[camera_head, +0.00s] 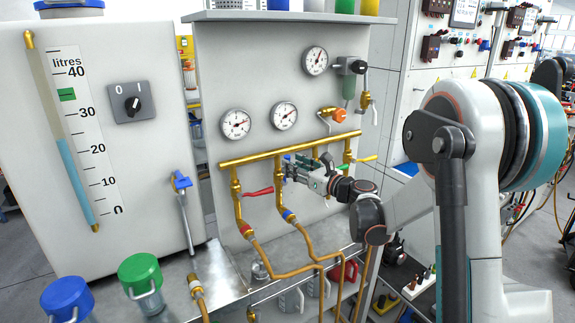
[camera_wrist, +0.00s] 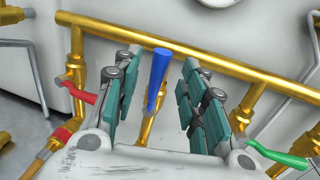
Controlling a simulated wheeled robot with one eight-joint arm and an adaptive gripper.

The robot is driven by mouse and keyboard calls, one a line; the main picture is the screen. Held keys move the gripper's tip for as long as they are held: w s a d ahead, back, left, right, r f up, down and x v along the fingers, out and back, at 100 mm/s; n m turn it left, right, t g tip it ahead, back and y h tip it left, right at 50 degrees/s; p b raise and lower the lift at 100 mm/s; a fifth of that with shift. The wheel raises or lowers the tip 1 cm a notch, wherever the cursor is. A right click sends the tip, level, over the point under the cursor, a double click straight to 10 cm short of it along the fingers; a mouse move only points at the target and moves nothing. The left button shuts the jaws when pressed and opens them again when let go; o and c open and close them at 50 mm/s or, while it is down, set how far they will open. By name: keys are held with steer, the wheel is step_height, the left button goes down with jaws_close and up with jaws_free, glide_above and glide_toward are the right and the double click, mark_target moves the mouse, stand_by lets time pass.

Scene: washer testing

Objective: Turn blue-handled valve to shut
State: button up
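The blue-handled valve sits on a vertical brass pipe below the manifold. In the wrist view its blue handle (camera_wrist: 157,80) appears roughly in line with this pipe, its wider end up. My gripper (camera_wrist: 159,95) is open, with teal-padded fingers on either side of the blue handle. Gaps show on both sides, so I see no contact.
The brass manifold (camera_head: 255,158) runs just above the valves. A red handle (camera_wrist: 78,92) is left of my gripper and a green handle (camera_wrist: 280,156) is to its right. A yellow handle (camera_head: 366,158) lies farther right. Gauges (camera_head: 284,115) are on the panel above.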

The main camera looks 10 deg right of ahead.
steer(key=shift+x, duration=2)
steer(key=shift+c, duration=0.3)
jaws_close()
